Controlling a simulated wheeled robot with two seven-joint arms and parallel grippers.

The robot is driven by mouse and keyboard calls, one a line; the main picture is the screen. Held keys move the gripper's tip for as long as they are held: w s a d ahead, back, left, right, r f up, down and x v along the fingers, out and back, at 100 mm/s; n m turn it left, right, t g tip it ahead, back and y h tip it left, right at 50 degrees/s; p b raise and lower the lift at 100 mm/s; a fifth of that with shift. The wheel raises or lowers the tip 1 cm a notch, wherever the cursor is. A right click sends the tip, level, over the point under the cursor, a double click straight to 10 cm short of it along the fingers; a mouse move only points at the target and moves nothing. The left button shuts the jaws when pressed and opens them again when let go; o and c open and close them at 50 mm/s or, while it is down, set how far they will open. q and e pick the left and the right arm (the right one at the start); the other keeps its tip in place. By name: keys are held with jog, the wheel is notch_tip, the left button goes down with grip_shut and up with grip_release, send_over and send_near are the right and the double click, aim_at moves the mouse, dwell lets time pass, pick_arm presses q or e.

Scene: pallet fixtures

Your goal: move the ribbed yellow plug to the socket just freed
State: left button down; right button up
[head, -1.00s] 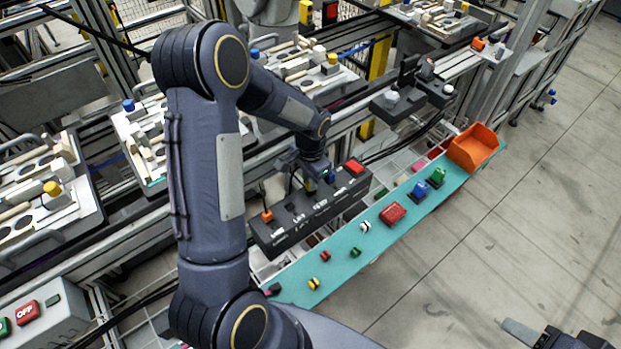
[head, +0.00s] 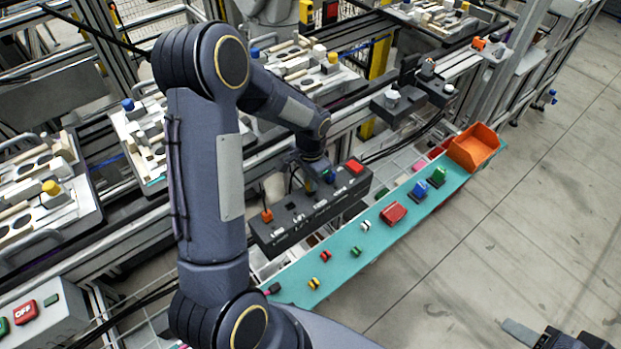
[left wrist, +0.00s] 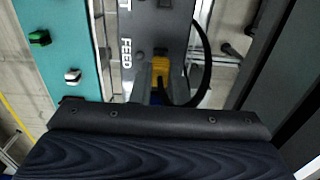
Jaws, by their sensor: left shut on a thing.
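The yellow plug (left wrist: 160,67) shows in the left wrist view beside the FEED lettering, with a black cable looping to its right. Its ribs are too small to make out. My left gripper (left wrist: 159,92) is shut on it; the fingers are mostly hidden behind the gripper body. I cannot tell whether the yellow plug is seated or just above the panel. Part of my right gripper (head: 525,334) shows at bottom right, its jaws unclear.
A teal shelf (head: 345,262) in front of the panel carries small coloured connectors, a red block (head: 393,213) and an orange bin (head: 474,148). Fixture pallets (head: 140,135) stand behind. An OFF button box (head: 40,315) is at lower left. Open floor lies at right.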

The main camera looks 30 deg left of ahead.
pick_arm(q)
jog(key=shift+f+b, duration=0.6)
jog(key=shift+f, duration=0.2)
dwell(0.4)
jog(key=c, duration=1.3)
grip_release()
